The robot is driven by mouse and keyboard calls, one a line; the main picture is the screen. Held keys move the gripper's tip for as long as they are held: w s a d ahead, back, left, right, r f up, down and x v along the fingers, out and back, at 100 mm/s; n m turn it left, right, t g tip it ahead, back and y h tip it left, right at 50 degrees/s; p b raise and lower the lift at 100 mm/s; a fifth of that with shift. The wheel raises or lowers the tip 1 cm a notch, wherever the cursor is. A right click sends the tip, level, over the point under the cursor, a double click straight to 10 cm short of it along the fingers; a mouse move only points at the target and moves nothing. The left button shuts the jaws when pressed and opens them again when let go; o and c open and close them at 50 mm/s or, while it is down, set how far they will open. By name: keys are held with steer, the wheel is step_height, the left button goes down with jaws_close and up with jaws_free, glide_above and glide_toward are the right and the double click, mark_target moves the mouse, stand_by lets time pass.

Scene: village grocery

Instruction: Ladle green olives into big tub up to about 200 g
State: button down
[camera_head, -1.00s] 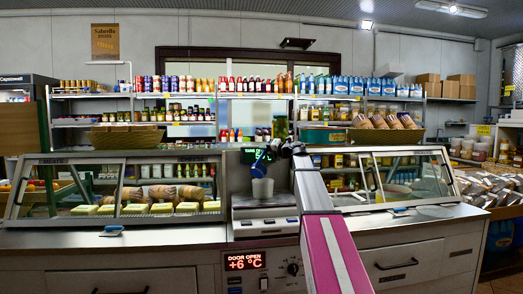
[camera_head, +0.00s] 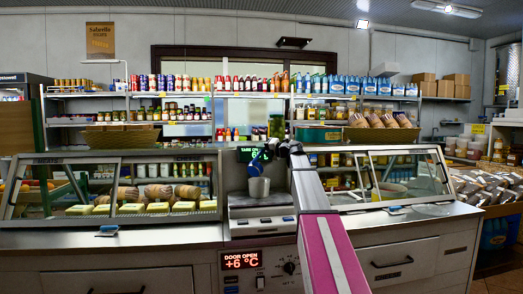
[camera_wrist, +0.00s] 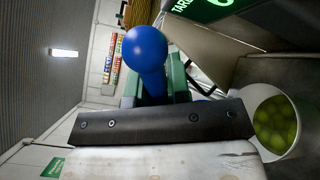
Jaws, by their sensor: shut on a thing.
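A pale tub (camera_head: 259,188) stands on the scale (camera_head: 262,212) at the middle of the counter. In the wrist view the tub (camera_wrist: 289,151) is at the lower right, with green olives (camera_wrist: 275,123) inside. My gripper (camera_head: 268,153) is just above the tub. In the wrist view my gripper (camera_wrist: 155,88) has green fingers shut on a blue handle with a round ball end (camera_wrist: 145,42), likely the ladle's. The ladle's bowl is hidden.
Glass display cases stand on both sides of the scale, the left (camera_head: 110,188) holding yellow blocks and rolls, the right (camera_head: 395,180) partly open. A lit panel (camera_head: 242,260) below reads "DOOR OPEN +6 °C". Stocked shelves (camera_head: 230,95) line the back wall.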

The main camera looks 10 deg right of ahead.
steer(key=s+a+r+n, duration=0.1)
steer(key=s+a+n, duration=0.1)
steer(key=n, duration=0.1)
steer(key=s+a+r+n, duration=0.1)
steer(key=s+a+n, duration=0.1)
steer(key=n, duration=0.1)
steer(key=s+a+n, duration=0.2)
steer(key=s, duration=0.1)
steer(key=shift+s+a+r+n, duration=0.1)
steer(key=shift+r+n, duration=0.3)
steer(key=shift+s+a+f+n, duration=0.2)
steer(key=shift+s+a+n, duration=0.35)
steer(key=shift+n, duration=0.35)
steer(key=shift+s+a+f+n, duration=0.15)
steer(key=shift+s+a+n, duration=0.35)
steer(key=shift+n, duration=0.4)
steer(key=shift+d, duration=0.1)
steer(key=s+d, duration=0.3)
steer(key=s, duration=0.5)
steer(key=s+d, duration=0.3)
steer(key=s, duration=0.6)
stand_by(1.9)
